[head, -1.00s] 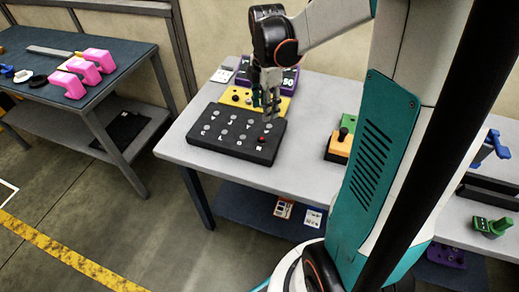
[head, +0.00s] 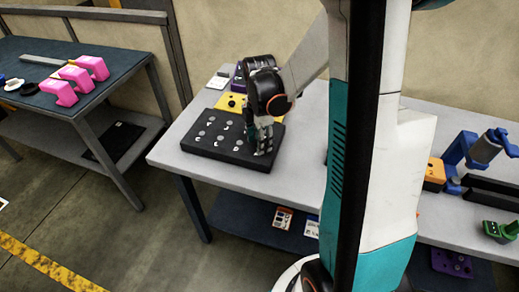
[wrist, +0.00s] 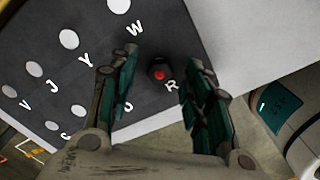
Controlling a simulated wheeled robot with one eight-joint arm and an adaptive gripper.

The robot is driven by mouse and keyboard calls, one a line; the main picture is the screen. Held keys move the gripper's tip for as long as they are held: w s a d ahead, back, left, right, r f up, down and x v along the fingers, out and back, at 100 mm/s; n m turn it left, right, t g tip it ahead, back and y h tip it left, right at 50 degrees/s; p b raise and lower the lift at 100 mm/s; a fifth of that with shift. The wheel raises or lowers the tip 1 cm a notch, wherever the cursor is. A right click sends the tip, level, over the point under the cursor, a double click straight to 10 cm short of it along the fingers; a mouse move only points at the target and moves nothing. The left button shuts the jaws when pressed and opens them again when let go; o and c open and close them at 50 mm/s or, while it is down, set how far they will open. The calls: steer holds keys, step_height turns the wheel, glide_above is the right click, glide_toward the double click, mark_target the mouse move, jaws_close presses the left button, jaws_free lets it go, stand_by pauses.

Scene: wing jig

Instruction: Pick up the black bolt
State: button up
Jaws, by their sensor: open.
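The black bolt (wrist: 159,71), dark with a red mark on top, stands in the black lettered board (wrist: 90,30) near the letter R in the wrist view. My gripper (wrist: 164,80) is open, with one finger on each side of the bolt and gaps between them. In the head view my gripper (head: 263,146) is low over the right end of the board (head: 205,150) and hides the bolt there. I cannot tell whether the fingertips touch the board.
The board's other spots are pale discs beside letters. A yellow block (head: 231,104) stands behind the board on the grey table (head: 300,170). A dark bench with pink parts (head: 70,84) is at left. Blue (head: 462,150) and green (head: 498,231) fixtures are at right.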

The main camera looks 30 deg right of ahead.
steer(key=shift+f, duration=0.45)
steer(key=shift+r, duration=0.1)
jaws_close()
step_height(320, 180, up, 20)
steer(key=p, duration=0.6)
